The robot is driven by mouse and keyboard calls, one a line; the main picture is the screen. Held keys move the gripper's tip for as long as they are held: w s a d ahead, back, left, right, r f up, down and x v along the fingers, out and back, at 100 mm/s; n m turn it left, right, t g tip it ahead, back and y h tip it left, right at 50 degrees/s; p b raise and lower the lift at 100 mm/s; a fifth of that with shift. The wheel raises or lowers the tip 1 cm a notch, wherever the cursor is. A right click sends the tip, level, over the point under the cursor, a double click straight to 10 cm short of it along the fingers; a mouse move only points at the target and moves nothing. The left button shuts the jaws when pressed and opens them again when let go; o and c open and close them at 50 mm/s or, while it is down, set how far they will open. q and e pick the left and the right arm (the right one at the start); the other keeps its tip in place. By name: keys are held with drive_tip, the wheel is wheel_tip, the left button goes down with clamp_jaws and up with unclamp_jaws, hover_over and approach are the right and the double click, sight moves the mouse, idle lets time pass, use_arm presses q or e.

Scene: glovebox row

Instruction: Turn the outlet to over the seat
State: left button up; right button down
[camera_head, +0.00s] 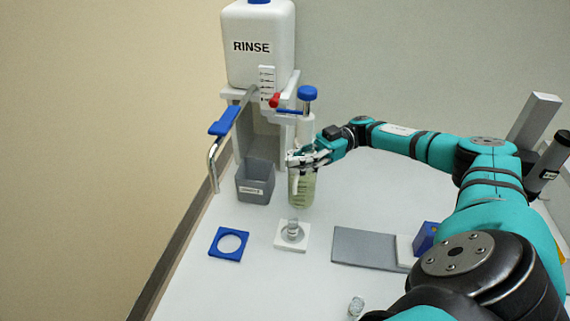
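A curved metal outlet pipe (213,162) with a blue handle (223,124) hangs at the left of the rinse stand, its tip pointing down beside the grey bin. A blue square plate with a round opening (218,251) lies flat on the table in front. A white square pad (283,246) with a small clear piece on it lies to its right. I cannot tell which is the seat. My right gripper (298,162) is at a graduated cylinder of green liquid (303,191), away from the outlet. Its grip on the cylinder is unclear. My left gripper is out of view.
A white RINSE tank (258,65) stands at the back above a grey bin (254,184). A blue-capped column (306,125) and red knob (274,100) are beside it. A grey slab (362,248) and a small clear vial (356,305) lie nearer my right arm. The front left table is clear.

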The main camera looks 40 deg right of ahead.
drive_tip(key=shift+w+d+r, duration=0.1)
drive_tip(key=shift+d+r, duration=0.25)
drive_tip(key=c, duration=2)
unclamp_jaws()
drive_tip(key=o, duration=0.7)
drive_tip(key=shift+s+d+f, duration=0.3)
drive_tip(key=shift+d, duration=0.2)
drive_tip(key=shift+o, duration=0.6)
drive_tip(key=shift+w+a, duration=0.1)
drive_tip(key=shift+a, duration=0.25)
drive_tip(key=d, duration=0.7)
drive_tip(key=shift+s+d, duration=0.3)
drive_tip(key=shift+s, duration=0.1)
